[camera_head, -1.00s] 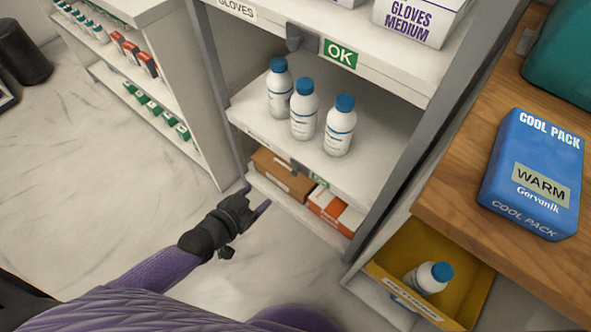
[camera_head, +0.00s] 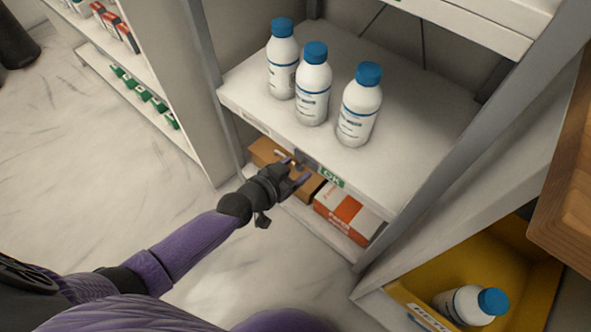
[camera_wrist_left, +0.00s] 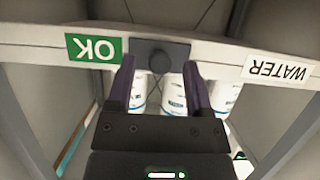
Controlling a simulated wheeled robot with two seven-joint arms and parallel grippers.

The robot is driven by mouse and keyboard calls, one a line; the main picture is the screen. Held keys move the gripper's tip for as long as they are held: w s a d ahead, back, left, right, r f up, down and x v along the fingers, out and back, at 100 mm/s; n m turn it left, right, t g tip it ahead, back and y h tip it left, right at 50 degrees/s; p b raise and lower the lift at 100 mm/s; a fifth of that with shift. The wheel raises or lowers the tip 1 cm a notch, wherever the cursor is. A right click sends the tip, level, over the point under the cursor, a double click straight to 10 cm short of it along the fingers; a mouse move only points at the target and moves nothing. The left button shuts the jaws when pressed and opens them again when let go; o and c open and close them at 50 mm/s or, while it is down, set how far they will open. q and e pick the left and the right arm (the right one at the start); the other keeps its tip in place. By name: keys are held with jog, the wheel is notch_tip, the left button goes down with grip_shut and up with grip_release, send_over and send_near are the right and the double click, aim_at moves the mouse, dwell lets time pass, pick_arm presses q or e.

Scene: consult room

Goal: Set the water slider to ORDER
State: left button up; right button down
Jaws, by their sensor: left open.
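The water slider is a dark grey block (camera_wrist_left: 160,55) on the front edge of the white shelf. It also shows in the head view (camera_head: 305,159), partly behind my gripper. The wrist view is upside down. There a green OK sign (camera_wrist_left: 93,46) is just left of the slider, and a WATER label (camera_wrist_left: 276,69) is farther right. The OK sign also shows in the head view (camera_head: 331,178). No ORDER lettering is readable. My left gripper (camera_head: 297,172) is open at the shelf edge. In the wrist view its fingers (camera_wrist_left: 161,78) point at the slider's two sides; contact is unclear.
Three white bottles with blue caps (camera_head: 314,85) stand on the shelf above the slider. Cardboard boxes (camera_head: 348,214) sit on the lower shelf. A yellow bin (camera_head: 525,250) holding one bottle is at the lower right. The floor (camera_head: 90,190) at the left is clear.

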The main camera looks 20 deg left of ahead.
pick_arm(q)
jog(key=shift+w, duration=0.1)
grip_shut()
dwell(1.4)
